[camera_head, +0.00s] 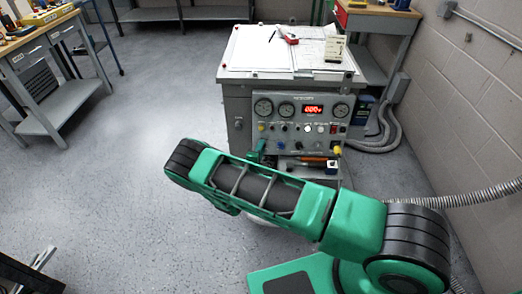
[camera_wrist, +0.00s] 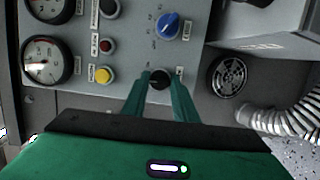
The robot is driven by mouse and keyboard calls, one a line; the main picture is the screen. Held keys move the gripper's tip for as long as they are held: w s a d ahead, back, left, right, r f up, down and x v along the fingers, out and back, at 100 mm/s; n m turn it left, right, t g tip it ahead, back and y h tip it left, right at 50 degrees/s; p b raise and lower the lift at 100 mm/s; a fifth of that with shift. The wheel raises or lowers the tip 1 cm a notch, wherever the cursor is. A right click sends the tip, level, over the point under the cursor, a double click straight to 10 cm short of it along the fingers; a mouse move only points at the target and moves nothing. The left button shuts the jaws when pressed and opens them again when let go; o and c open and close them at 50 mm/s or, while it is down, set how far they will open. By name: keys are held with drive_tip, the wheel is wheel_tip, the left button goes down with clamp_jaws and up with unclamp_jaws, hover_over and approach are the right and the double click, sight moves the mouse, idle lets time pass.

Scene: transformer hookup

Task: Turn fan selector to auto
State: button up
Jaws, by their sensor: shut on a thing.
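The control panel (camera_head: 300,125) is on the front of a grey cabinet, with dials, a red lit display, knobs and buttons. In the wrist view, my gripper (camera_wrist: 160,76) is shut on a small black knob (camera_wrist: 160,82) on the grey panel, with one green finger on each side. A blue knob (camera_wrist: 167,26) with marks around it sits just above. The labels are too small to read, so I cannot tell which knob is the fan selector. In the head view my arm covers the area below the panel, and the grip is hard to see.
In the wrist view, a yellow button (camera_wrist: 103,75) and gauges (camera_wrist: 47,61) lie left; a round fan grille (camera_wrist: 228,76) and ribbed hose (camera_wrist: 285,118) lie right. Papers (camera_head: 262,48) cover the cabinet top. A workbench (camera_head: 40,45) stands far left. The floor at left is clear.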

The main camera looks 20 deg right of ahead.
drive_tip(key=shift+s+d+f, duration=0.1)
drive_tip(key=shift+s+f, duration=0.1)
drive_tip(key=o, duration=1)
drive_tip(key=shift+w, duration=0.1)
drive_tip(key=shift+r, duration=0.1)
drive_tip(key=v, duration=1)
drive_tip(key=shift+s+a, duration=0.3)
drive_tip(key=shift+r, duration=0.1)
